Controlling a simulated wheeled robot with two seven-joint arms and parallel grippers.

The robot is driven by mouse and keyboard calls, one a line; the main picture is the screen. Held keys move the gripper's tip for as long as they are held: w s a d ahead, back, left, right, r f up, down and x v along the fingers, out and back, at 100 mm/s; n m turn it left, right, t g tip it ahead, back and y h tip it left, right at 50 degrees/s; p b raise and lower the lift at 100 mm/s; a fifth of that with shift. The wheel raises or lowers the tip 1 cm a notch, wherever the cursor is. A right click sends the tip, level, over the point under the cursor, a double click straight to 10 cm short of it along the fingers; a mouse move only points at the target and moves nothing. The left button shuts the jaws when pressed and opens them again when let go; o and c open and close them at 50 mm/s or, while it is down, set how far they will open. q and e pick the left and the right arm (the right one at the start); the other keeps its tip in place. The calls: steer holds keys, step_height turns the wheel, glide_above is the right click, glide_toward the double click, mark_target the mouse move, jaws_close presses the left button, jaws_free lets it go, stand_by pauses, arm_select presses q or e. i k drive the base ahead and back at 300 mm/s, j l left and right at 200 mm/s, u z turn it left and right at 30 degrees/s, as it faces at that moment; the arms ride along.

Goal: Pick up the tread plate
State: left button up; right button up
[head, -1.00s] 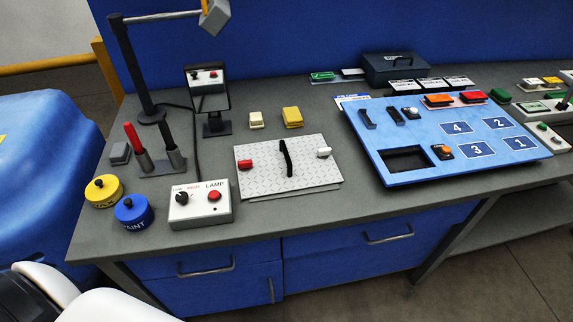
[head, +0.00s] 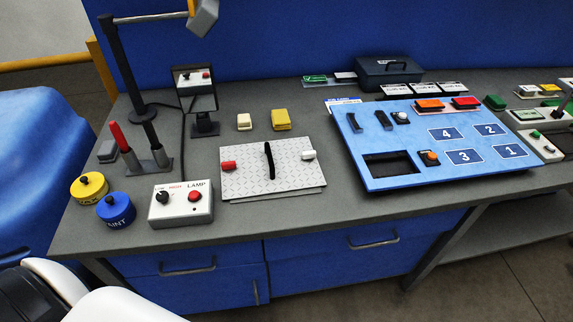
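The tread plate (head: 245,186) is a light grey plate with a raised diamond pattern. It lies on the grey workbench near its front edge, in the middle of the head view. A black upright handle (head: 269,160) stands at its centre. A red grip (head: 229,165) is at its left side and a white grip (head: 308,155) at its right side. A thin edge shows beneath the plate along its front. Neither gripper is in view; only white and black parts of my own arm show at the bottom left.
The lamp box (head: 181,205) stands left of the plate, with yellow (head: 89,187) and blue (head: 116,209) round tins beyond. A mirror (head: 194,89) and two blocks, cream (head: 244,122) and yellow (head: 281,119), stand behind. The blue numbered board (head: 400,178) is to the right.

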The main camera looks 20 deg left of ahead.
mark_target(266, 167)
steer(key=l+u, duration=0.35)
steer(key=i+l+u, duration=0.1)
steer(key=u, duration=0.25)
steer(key=l+u, duration=0.35)
